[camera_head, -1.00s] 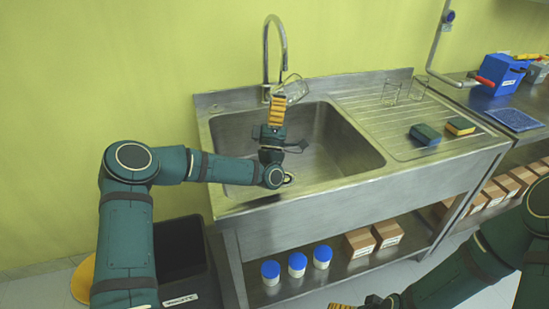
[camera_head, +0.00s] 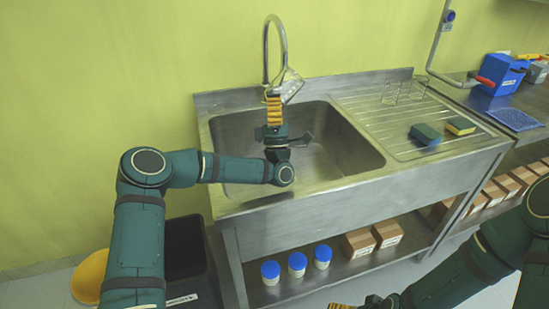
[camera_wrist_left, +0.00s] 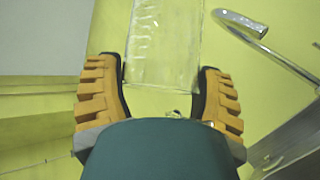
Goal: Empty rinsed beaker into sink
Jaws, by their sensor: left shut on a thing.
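A clear glass beaker (camera_head: 291,86) is held in my left gripper (camera_head: 275,98), above the back part of the sink basin (camera_head: 330,150) and close to the faucet (camera_head: 268,50). In the left wrist view the beaker (camera_wrist_left: 163,45) sits between the two orange ridged fingers of the left gripper (camera_wrist_left: 162,95). The beaker looks tilted in the head view. I cannot tell whether there is liquid in it. My right gripper (camera_head: 355,305) shows only in part at the bottom edge of the head view.
Two sponges (camera_head: 425,134) (camera_head: 460,126) and clear glassware (camera_head: 404,92) stand on the ridged drainboard. Blue-capped jars (camera_head: 297,264) and cardboard boxes (camera_head: 387,233) are on the shelf below. A dark bin (camera_head: 187,250) stands left of the sink.

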